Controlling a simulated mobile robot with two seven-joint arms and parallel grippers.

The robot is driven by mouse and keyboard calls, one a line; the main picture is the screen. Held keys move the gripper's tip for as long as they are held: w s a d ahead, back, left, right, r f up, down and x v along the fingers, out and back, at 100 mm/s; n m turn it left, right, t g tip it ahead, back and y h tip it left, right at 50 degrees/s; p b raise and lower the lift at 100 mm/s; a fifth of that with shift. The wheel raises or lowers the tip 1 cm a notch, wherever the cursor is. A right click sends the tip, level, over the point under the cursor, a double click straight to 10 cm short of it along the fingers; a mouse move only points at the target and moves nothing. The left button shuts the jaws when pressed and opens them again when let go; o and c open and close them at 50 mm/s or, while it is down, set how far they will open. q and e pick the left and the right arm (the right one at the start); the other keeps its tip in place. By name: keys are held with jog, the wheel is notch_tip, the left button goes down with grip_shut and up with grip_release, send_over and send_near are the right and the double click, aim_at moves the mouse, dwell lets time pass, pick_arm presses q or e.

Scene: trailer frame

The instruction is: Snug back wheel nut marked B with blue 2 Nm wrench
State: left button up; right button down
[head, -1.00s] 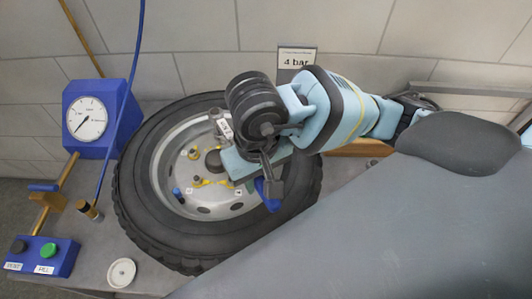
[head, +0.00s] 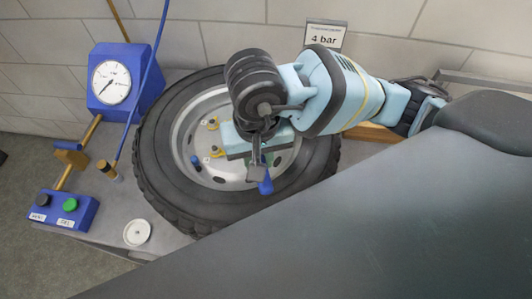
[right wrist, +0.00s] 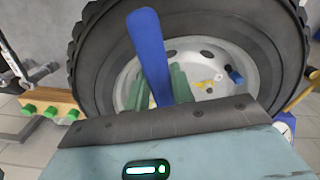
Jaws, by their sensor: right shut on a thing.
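Yellow pieces (head: 213,123) mark nuts on the rim, with small white tags that I cannot read, so I cannot tell which nut is B. My right gripper (head: 258,160) is over the middle of the wheel and hides the hub. It is shut on the blue wrench (head: 266,187), whose blue handle (right wrist: 150,50) stands up between the green fingers in the right wrist view. The wrench's working end is hidden. My left gripper is not in view.
A blue gauge box (head: 122,85) with a hose stands left of the tyre. A blue button box (head: 68,213) and a white round cap (head: 137,232) lie in front left. A wooden rack with green pegs (right wrist: 50,108) shows in the right wrist view. A "4 bar" sign (head: 325,38) stands behind.

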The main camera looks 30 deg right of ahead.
dwell(0.3)
jog(key=a+m, duration=0.1)
jog(key=w+a, duration=0.1)
jog(key=a, duration=0.1)
jog(key=shift+a+m, duration=0.1)
jog(key=shift+m, duration=0.3)
